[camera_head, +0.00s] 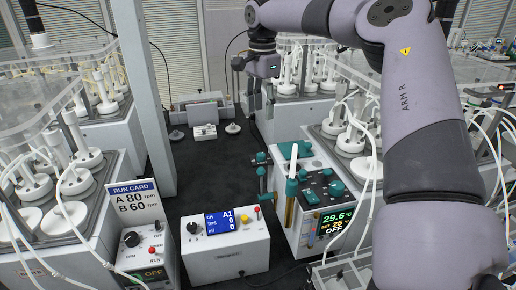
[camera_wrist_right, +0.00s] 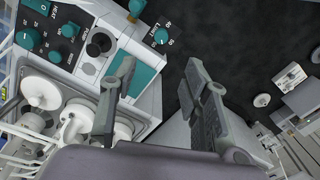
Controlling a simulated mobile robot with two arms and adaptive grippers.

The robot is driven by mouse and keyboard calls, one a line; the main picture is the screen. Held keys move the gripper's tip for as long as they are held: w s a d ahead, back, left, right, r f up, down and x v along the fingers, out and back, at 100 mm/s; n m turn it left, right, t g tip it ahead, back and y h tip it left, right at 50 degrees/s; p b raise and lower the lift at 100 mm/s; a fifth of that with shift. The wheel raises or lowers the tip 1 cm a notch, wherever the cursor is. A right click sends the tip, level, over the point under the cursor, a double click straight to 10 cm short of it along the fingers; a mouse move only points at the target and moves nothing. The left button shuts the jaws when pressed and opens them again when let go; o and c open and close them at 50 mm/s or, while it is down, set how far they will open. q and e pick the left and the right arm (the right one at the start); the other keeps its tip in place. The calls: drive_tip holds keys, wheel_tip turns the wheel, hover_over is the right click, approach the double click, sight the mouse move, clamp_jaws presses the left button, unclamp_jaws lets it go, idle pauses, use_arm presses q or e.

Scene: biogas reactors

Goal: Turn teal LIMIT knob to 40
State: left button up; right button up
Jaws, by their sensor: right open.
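In the head view my right gripper (camera_head: 257,98) hangs down beyond the white and teal heater unit (camera_head: 309,232). I cannot tell for sure which teal part there is the LIMIT knob. My left gripper is not in view.
A control box with a blue screen (camera_head: 220,222) and a run card (camera_head: 133,200) stand in front. Reactor jars with tubing (camera_head: 75,180) stand left, and more jars (camera_head: 355,135) right. The dark bench top (camera_head: 210,170) is clear in the middle.

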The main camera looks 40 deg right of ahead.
sight(261, 154)
wheel_tip(261, 154, down, 13)
drive_tip(key=p, duration=0.2)
drive_tip(key=shift+w+f+p, duration=0.1)
drive_tip(key=shift+p, duration=0.3)
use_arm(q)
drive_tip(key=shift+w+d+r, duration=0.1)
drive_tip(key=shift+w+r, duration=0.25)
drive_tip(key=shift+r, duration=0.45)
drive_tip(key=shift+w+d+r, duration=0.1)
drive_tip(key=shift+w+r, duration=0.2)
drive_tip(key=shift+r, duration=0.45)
use_arm(e)
drive_tip(key=shift+f, duration=0.65)
drive_tip(key=shift+c, duration=0.5)
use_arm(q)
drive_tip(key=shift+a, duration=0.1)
use_arm(e)
clamp_jaws()
